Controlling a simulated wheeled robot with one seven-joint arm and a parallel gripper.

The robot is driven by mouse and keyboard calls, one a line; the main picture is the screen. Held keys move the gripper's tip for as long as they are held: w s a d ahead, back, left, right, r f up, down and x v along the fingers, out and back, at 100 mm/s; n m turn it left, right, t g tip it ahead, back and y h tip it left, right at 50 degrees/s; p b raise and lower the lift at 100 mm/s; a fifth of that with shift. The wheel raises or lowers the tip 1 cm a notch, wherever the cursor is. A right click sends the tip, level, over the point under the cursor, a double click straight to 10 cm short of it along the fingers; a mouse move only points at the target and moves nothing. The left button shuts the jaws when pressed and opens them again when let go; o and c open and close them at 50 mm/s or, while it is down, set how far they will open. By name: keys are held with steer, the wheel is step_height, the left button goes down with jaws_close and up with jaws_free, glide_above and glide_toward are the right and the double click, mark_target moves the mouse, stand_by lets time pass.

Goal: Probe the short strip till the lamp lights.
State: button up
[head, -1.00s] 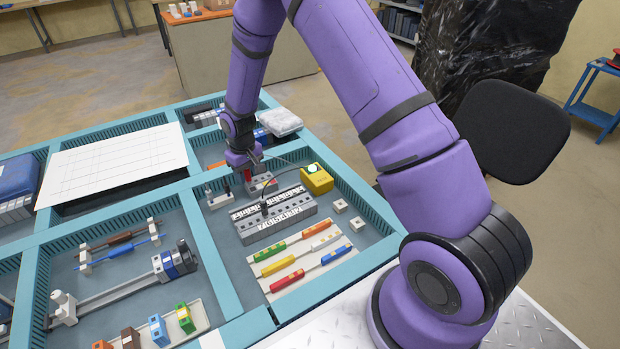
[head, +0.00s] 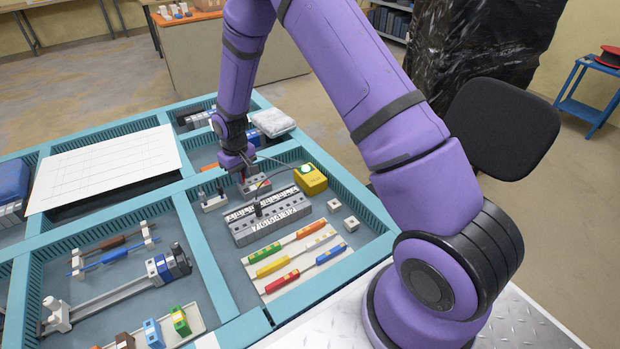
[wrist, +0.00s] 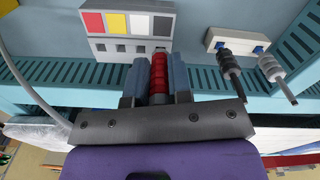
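My gripper (head: 243,171) is shut on a red probe (wrist: 159,74), its ribbed handle between the two blue-grey fingers (wrist: 159,66) in the wrist view. The short strip (wrist: 101,34) is a grey block with red, yellow, white and dark grey labels, each above a socket. The probe's front end is at the socket under the dark grey label; its tip is hidden, so I cannot tell whether it is inserted. In the head view the short strip (head: 262,186) lies just below my gripper.
A long numbered strip (head: 244,232) lies nearer, with a dark plug standing in it. Coloured bars (head: 283,276) and small white blocks (head: 333,205) lie nearby. Teal dividers border the compartment.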

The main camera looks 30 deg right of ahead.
jaws_close()
steer(key=shift+r, duration=1.75)
